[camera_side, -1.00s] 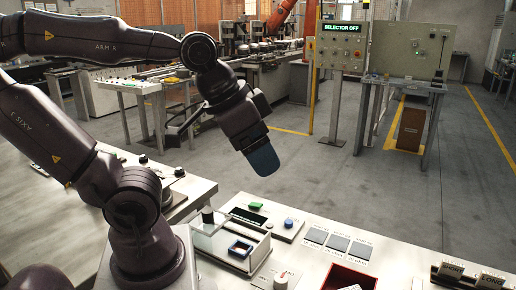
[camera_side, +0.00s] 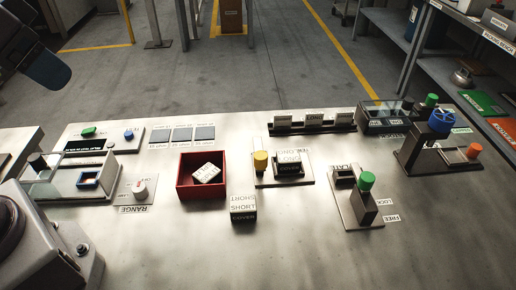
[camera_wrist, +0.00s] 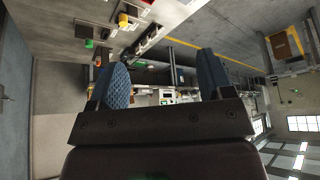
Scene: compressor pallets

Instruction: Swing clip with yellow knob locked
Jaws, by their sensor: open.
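The yellow knob (camera_side: 260,161) stands upright on a pale base plate (camera_side: 266,181) in the middle of the bench in the side view. Right beside it on the plate sits a dark block (camera_side: 289,166) with pale COVER and LONG lettering. The clip's arm under the knob is too small to make out, so I cannot tell its position. My gripper (camera_side: 48,70) shows only in part at the upper left edge, above and well away from the plate. In the wrist view my gripper (camera_wrist: 163,80) has its two blue fingers wide apart, with nothing between them.
A red bin (camera_side: 202,188) with a white labelled block stands left of the plate. A SHORT COVER block (camera_side: 243,209) lies in front. A green-knobbed fixture (camera_side: 365,195) stands to the right, and a dark rack (camera_side: 312,124) behind.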

